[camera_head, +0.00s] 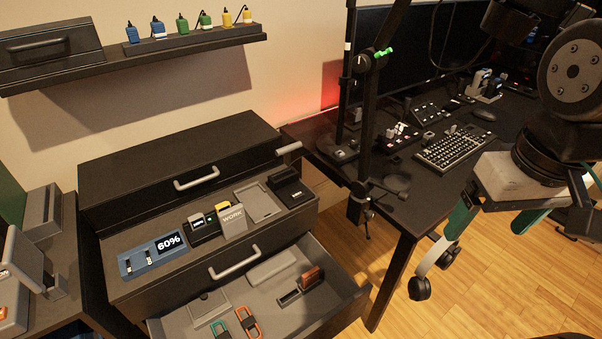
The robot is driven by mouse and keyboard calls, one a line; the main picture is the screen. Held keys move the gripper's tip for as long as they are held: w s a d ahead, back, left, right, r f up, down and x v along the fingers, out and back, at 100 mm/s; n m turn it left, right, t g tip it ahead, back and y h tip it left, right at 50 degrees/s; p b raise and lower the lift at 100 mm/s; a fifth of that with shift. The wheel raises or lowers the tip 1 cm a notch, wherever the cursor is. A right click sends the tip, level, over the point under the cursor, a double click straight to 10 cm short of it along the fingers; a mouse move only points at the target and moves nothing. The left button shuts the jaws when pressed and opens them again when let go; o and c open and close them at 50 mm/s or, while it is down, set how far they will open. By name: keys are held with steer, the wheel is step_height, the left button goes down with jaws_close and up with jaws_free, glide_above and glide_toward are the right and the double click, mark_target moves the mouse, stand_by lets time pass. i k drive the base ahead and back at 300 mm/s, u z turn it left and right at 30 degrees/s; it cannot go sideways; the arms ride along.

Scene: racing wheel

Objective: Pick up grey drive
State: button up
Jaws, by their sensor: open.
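A small black holder (203,230) stands on the cabinet top, left of a grey block marked WORK (232,222). Small upright pieces sit in it; a light grey one (196,219) at its left looks like a grey drive, but it is too small to be sure. A yellow piece (222,206) stands beside it. My gripper (510,185) is at the right, over the floor and well apart from the cabinet. It is open, with nothing seen in it; its fingertips are hard to make out.
The open drawer (345,303) holds orange and teal pieces and juts out in front. A wall shelf (200,42) carries colored drives. A black pole (367,120) stands between cabinet and desk.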

mark_target(232, 221)
steer(key=u, duration=0.35)
steer(key=k, duration=0.55)
steer(key=u, duration=0.9)
steer(key=i, duration=0.95)
steer(key=z, duration=0.55)
